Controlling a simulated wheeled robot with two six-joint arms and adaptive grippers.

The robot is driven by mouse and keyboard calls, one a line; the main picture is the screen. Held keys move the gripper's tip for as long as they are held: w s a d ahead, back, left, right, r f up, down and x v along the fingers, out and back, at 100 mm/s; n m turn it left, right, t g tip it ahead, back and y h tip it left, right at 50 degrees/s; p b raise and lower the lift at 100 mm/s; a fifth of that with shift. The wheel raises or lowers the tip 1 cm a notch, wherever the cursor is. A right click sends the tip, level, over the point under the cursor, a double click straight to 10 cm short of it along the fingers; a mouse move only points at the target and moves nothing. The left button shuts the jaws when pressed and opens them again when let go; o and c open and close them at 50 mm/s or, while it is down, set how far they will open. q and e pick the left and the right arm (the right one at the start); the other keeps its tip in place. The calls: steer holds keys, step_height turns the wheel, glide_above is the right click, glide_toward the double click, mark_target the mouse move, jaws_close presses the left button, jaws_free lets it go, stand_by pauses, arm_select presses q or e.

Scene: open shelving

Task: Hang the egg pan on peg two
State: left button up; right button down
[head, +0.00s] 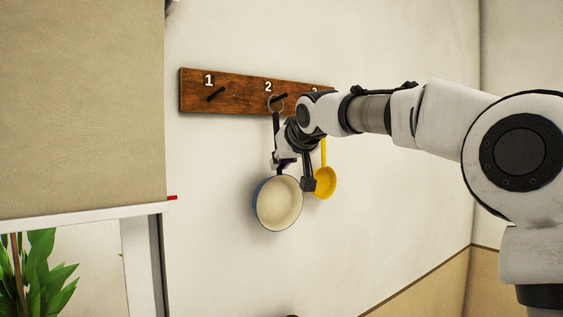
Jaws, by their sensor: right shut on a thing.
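The egg pan (279,204), cream inside with a blue outside, hangs upright below the wooden peg board (233,93). Its dark handle (276,126) points up, and the ring at its top is at peg two (279,98), seemingly around it. My right gripper (293,177) is at the lower part of the handle, just above the bowl, and is shut on it. My wrist hides part of the handle. Peg one (216,94) is bare. My left gripper is not in view.
A yellow pan (325,183) hangs close to the right of the egg pan, under number 3, partly behind my arm. A beige blind (80,110) and window frame (140,250) are at the left. The wall below the pans is clear.

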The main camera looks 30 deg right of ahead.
mark_target(278, 121)
steer(key=c, duration=1.1)
jaws_free()
step_height(278, 121, up, 10)
steer(key=shift+r, duration=0.1)
